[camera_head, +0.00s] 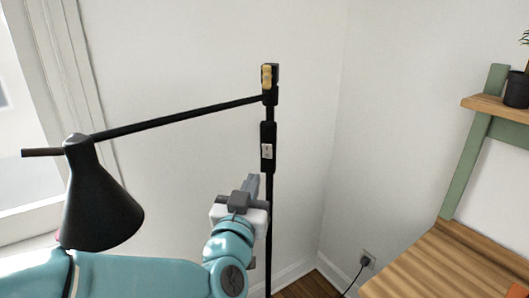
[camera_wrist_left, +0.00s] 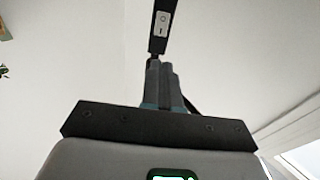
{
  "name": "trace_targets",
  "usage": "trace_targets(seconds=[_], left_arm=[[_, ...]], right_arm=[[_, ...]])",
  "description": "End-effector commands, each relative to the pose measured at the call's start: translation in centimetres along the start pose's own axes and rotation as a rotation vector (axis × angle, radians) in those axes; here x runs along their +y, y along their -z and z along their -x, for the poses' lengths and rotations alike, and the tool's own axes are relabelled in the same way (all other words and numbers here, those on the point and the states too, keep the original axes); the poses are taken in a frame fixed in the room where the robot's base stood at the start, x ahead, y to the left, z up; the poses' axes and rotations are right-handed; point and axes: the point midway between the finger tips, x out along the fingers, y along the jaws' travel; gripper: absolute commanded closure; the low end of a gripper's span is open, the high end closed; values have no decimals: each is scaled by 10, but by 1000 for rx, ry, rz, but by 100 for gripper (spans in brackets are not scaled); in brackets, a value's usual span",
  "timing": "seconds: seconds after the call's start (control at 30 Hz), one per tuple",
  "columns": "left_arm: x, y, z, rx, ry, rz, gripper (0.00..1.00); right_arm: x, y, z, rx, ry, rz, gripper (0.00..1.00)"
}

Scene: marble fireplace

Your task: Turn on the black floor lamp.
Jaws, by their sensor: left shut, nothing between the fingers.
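The black floor lamp (camera_head: 269,215) stands against the white wall, with its cone-shaped shade (camera_head: 100,208) hanging at the left end of a long thin arm. A black box with a light rocker switch (camera_head: 267,151) sits on the upright pole; the switch also shows in the left wrist view (camera_wrist_left: 161,24). My left gripper (camera_head: 253,180) is shut and empty, just below the switch and beside the pole in the picture. In the left wrist view its closed fingers (camera_wrist_left: 161,66) point up toward the switch box. I cannot tell whether they touch the pole. My right gripper is not in view.
A wooden desk (camera_head: 430,268) with a green frame and a shelf (camera_head: 496,108) stands at the right. A wall socket with a plug (camera_head: 367,260) and cable is near the floor. A window frame (camera_head: 60,90) is at the left. The lamp's arm and shade hang over my left arm's side.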

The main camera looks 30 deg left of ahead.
Motion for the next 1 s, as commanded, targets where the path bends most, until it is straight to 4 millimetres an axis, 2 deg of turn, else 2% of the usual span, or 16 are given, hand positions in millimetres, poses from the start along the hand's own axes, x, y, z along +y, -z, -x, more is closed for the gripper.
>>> trace_targets(seconds=[0.3, 0.5, 0.7, 1.0], left_arm=[[1, 0, -71, -2, 1, -1, 100], [2, 1, -103, -1, -1, 0, 100], [1, 0, -117, -1, -1, 1, 100], [2, 0, -118, -1, -2, 1, 100]], right_arm=[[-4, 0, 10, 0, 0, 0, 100], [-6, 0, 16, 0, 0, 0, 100], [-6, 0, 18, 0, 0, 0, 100], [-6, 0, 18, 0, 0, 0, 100]])
